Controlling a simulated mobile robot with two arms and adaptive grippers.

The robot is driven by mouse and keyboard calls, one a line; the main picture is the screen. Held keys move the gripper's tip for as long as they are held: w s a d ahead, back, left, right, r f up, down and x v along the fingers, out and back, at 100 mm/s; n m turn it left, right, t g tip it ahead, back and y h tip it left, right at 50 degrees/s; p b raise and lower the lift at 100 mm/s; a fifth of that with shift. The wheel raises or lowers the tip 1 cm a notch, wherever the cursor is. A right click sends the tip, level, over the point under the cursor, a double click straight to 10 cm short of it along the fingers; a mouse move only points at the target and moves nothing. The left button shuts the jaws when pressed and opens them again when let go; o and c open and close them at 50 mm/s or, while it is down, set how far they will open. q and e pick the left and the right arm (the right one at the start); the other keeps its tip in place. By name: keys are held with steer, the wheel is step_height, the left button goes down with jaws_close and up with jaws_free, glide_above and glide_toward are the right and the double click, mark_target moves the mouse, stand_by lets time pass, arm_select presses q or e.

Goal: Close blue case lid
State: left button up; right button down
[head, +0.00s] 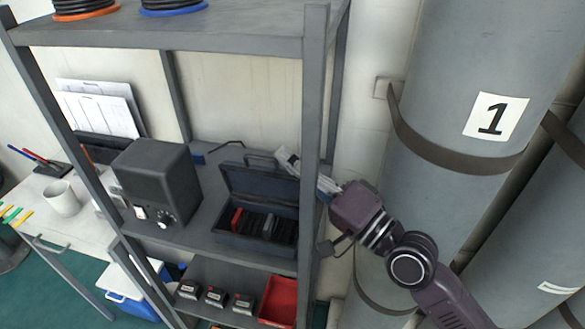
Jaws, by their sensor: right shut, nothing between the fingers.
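The dark blue case (252,243) sits on the middle shelf of the grey rack. Its lid (258,188) stands open, raised at the back, with a handle on its top edge. A red item and several dark items stand in rows inside. My right gripper (287,157) reaches in from the right behind the rack's front post, which hides part of it. It is shut and empty, with its fingertips close to the lid's upper right corner. I cannot tell whether they touch. My left gripper is not in view.
A dark speaker-like box (157,182) stands left of the case. The rack post (313,90) crosses in front of my right gripper. The upper shelf (200,38) overhangs the case. Grey cylinders (450,90) stand at right. A red bin (280,298) sits below.

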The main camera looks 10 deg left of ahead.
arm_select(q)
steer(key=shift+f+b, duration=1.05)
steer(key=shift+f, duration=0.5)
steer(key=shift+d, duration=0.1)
